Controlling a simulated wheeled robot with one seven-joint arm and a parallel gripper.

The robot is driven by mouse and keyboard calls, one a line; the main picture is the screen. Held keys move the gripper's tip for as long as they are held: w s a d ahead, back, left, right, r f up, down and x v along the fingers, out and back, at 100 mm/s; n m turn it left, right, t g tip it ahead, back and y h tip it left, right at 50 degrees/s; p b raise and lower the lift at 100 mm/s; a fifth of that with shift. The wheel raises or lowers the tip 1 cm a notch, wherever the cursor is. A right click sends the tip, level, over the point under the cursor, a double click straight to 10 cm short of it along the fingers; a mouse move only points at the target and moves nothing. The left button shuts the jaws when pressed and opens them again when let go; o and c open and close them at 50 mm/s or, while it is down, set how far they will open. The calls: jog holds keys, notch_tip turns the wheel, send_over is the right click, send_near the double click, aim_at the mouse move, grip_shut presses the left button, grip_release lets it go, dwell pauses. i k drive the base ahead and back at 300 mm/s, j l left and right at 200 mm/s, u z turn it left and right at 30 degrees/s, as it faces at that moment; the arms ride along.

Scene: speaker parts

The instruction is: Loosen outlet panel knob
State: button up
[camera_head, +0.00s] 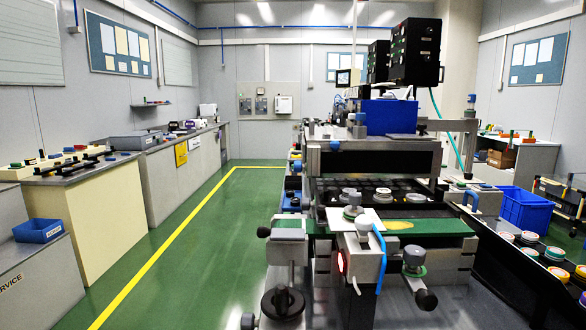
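A grey-green machine with a green belt (435,228) stands in front of me at the centre right. On its near end a round-topped knob (353,207) stands on a small white plate (377,222). Other knobs show around this end: a dark handwheel (283,302) at the lower left, a black-ended lever (426,299) and a grey-green knob (414,257) at the right. I cannot tell which of these is the outlet panel knob. My gripper is not recognisable in this view.
A red-lit grey block (340,262) and a blue tube (381,258) are at the machine's near end. A blue crate (524,208) and several round parts (558,273) are at the right. Benches (93,212) line the left wall. The green floor (220,235) between is clear.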

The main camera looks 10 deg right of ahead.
aim_at(298, 166)
jog(key=i+j+u, duration=0.2)
jog(key=i+j, duration=0.15)
jog(key=i+j+u, duration=0.15)
jog(key=i, duration=0.45)
jog(key=i+j+u, duration=0.2)
jog(key=i, duration=0.35)
jog(key=k+j, duration=0.05)
jog(key=j, duration=0.05)
